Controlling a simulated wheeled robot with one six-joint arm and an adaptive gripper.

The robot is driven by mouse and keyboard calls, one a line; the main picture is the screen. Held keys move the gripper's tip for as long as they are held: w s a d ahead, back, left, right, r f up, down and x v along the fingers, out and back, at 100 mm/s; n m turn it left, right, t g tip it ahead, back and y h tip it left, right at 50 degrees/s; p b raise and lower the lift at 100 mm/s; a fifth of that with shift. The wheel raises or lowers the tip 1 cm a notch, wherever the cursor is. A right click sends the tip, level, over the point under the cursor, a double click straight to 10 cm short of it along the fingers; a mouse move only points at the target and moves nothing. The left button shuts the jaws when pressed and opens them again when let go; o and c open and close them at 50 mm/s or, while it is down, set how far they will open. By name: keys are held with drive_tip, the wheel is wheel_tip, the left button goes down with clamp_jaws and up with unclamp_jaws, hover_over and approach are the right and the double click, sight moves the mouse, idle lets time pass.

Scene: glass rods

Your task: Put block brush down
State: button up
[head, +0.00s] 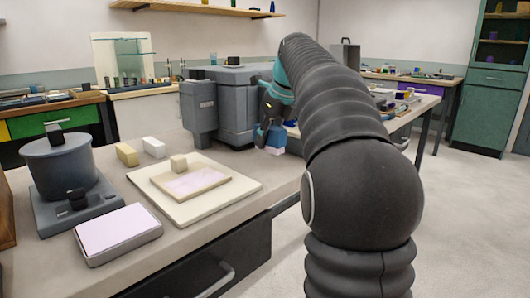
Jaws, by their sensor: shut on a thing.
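My gripper (268,122) is at the end of my dark ribbed arm, over the back right part of the near table. It is shut on the block brush (275,138), which looks blue with a paler lower end. The brush is small in the view and partly covered by the gripper. It hangs in front of the large grey machine; I cannot tell whether its lower end touches the table. A cream board (245,186) lies on the table (205,250), to the left of and nearer than the brush.
On the board lie a pink-topped slab (190,182) and a small beige block (179,163). A yellow block (127,154) and a white block (154,147) lie behind it. A grey pot (60,168) and a pale pad (117,231) are at left. The grey machine (235,100) stands behind.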

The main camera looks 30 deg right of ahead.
sight(268, 151)
drive_tip(key=shift+f+b, duration=1.2)
drive_tip(key=shift+f, duration=0.75)
drive_tip(key=shift+f, duration=0.2)
drive_tip(key=o, duration=1)
drive_tip(key=p+v, duration=0.2)
drive_tip(key=v, duration=1)
drive_tip(key=shift+r, duration=0.2)
drive_tip(key=shift+d, duration=0.1)
